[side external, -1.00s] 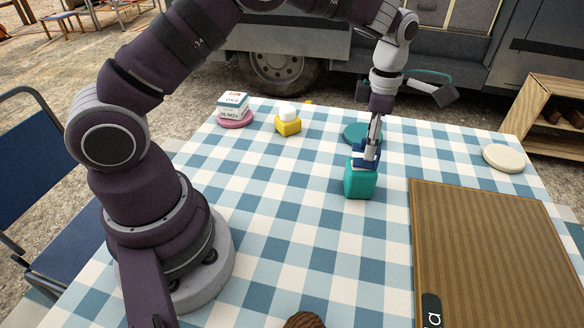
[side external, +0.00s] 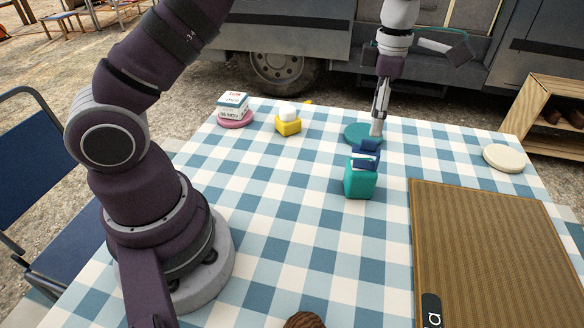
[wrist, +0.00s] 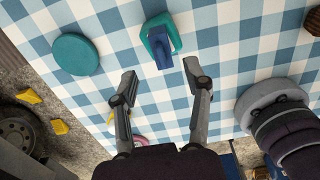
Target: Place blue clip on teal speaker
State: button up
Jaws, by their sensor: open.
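The teal speaker (side external: 360,184) stands on the checked tablecloth near the middle of the table. The blue clip (side external: 366,155) rests on top of the speaker. In the wrist view the clip (wrist: 161,50) lies over the teal speaker (wrist: 172,24) and covers part of it. My gripper (side external: 377,132) is above and behind the clip in the side view, apart from it. In the wrist view my gripper (wrist: 161,86) has its two fingers spread wide with nothing between them.
A flat teal disc (side external: 358,133) lies behind the speaker. A yellow block with a white top (side external: 288,124) and a box on a pink disc (side external: 234,107) stand at the back left. A cream disc (side external: 503,158) and a brown ribbed board (side external: 490,250) are at right.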

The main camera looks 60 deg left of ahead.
aim_at(371, 141)
notch_tip(371, 141, up, 10)
jog(key=s+a+m+t, duration=0.1)
jog(key=s+a+m, duration=0.15)
jog(key=m, duration=0.35)
jog(key=s+f+m+t, duration=0.2)
jog(key=s+m, duration=0.5)
jog(key=m, duration=0.3)
jog(key=s+f+m+t, duration=0.1)
jog(key=s+m+t, duration=0.1)
jog(key=s+m, duration=0.5)
jog(key=m, duration=0.4)
jog(key=shift+s+f+t, duration=0.3)
jog(key=shift+s+f, duration=0.05)
